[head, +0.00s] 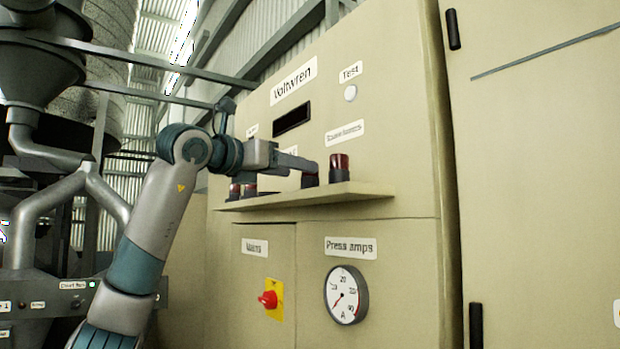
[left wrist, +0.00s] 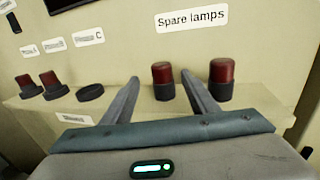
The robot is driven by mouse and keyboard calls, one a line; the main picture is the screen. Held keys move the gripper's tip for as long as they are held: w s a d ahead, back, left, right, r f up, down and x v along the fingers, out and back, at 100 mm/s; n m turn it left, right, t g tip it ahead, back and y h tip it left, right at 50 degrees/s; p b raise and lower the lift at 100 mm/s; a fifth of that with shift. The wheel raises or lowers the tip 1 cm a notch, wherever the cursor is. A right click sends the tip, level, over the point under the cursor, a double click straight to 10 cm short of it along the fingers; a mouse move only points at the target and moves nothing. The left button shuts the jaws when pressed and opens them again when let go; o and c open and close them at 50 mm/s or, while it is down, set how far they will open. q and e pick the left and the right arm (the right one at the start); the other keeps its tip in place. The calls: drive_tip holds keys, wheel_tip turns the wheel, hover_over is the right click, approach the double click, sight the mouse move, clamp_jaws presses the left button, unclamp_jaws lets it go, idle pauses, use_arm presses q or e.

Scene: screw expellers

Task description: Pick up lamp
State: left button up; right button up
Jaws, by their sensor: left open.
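Two spare lamps with red caps and dark bases stand upright on the shelf under the "Spare lamps" label. In the left wrist view, the left spare lamp (left wrist: 163,82) appears between the fingertips of my open left gripper (left wrist: 160,78), with no visible grip on it. The right spare lamp (left wrist: 222,80) stands just outside the right finger. In the head view my left gripper (head: 312,168) reaches over the shelf; it hides most of the left spare lamp (head: 310,181), while the right spare lamp (head: 339,168) shows clear. My right gripper is not in view.
The shelf (head: 340,194) juts from the beige cabinet. On its left, two red lamps (left wrist: 28,86) (left wrist: 53,84) and an empty black socket (left wrist: 90,92) sit below small labels. Below are a red switch (head: 269,299) and a round gauge (head: 346,295).

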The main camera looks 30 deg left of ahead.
sight(310, 178)
use_arm(q)
drive_tip(key=shift+w+d+p, duration=0.25)
drive_tip(key=shift+w+p, duration=0.6)
drive_tip(key=shift+w, duration=0.25)
drive_tip(key=shift+w+d+p, duration=0.25)
drive_tip(key=shift+w+p, duration=0.55)
drive_tip(key=shift+w, duration=0.3)
drive_tip(key=shift+w+f, duration=0.1)
drive_tip(key=shift+w, duration=0.3)
drive_tip(key=c, duration=1.2)
